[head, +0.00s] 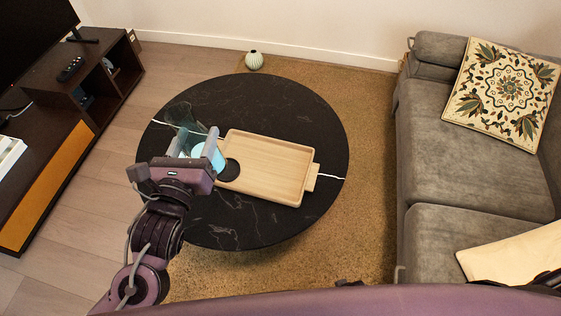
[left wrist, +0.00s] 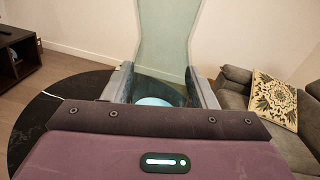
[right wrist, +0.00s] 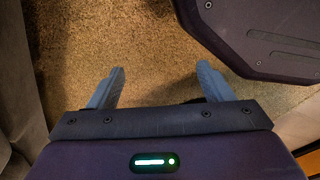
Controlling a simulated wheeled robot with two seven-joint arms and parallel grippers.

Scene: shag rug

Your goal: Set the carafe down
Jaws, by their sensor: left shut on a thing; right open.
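The carafe (left wrist: 168,42) is translucent teal glass with a flared top, upright in the left wrist view. Pale blue (head: 218,158) shows low in it. My left gripper (head: 196,142) is shut on the carafe, with one finger on each side. It is at the left end of the wooden tray (head: 265,170), over the round black table (head: 240,228). The gripper hides part of the carafe, and I cannot tell whether its base touches anything. My right gripper (right wrist: 160,75) is open and empty above the rug.
A dark round patch (head: 231,170) shows on the tray's left end beside the carafe. A grey sofa (head: 455,160) stands right, a TV cabinet (head: 60,130) left, and a small ribbed vase (head: 254,61) behind the table. The table's front and right are clear.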

